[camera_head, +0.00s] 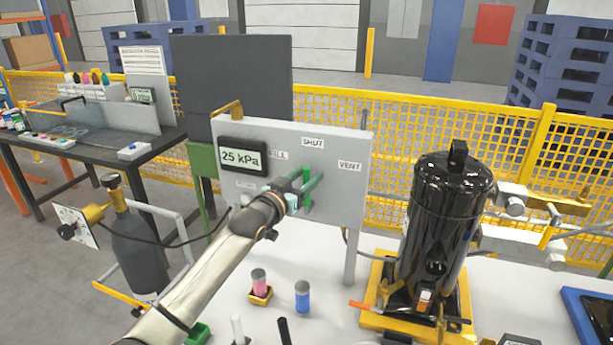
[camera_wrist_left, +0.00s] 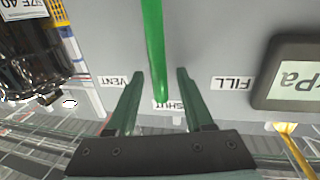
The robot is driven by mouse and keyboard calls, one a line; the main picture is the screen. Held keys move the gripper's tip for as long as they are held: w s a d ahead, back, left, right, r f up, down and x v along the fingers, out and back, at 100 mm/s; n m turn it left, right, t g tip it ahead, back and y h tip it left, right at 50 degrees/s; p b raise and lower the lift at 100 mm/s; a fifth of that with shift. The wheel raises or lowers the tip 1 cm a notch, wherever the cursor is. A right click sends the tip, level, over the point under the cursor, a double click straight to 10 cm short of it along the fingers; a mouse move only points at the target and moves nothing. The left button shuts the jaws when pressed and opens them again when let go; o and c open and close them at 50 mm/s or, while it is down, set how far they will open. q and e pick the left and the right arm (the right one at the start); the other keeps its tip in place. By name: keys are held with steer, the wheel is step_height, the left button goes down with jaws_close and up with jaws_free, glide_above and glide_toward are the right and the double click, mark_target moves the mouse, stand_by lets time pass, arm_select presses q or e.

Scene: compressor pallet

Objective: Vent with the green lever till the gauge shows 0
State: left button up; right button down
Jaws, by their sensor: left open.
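The gauge (camera_head: 241,157) on the grey panel (camera_head: 335,205) reads 25 kPa. The green lever (camera_head: 306,176) is mounted on the panel among labels FILL, SHUT and VENT. In the left wrist view, which is upside down, the lever (camera_wrist_left: 154,45) points at the SHUT label (camera_wrist_left: 170,106). The VENT label (camera_head: 349,166) is to its right in the head view. My left gripper (camera_head: 303,188) is at the lever. Its open fingers (camera_wrist_left: 160,76) stand on both sides of the lever with gaps, not clamped on it. My right gripper is not in view.
A black tank (camera_head: 445,220) stands on a yellow base right of the panel. A pink-topped cup (camera_head: 259,283) and a blue cylinder (camera_head: 302,297) stand on the white table below the panel. A dark gas bottle (camera_head: 137,245) is at left.

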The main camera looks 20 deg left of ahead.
arm_select(q)
steer(key=shift+w, duration=0.15)
jaws_close()
stand_by(0.4)
stand_by(1.0)
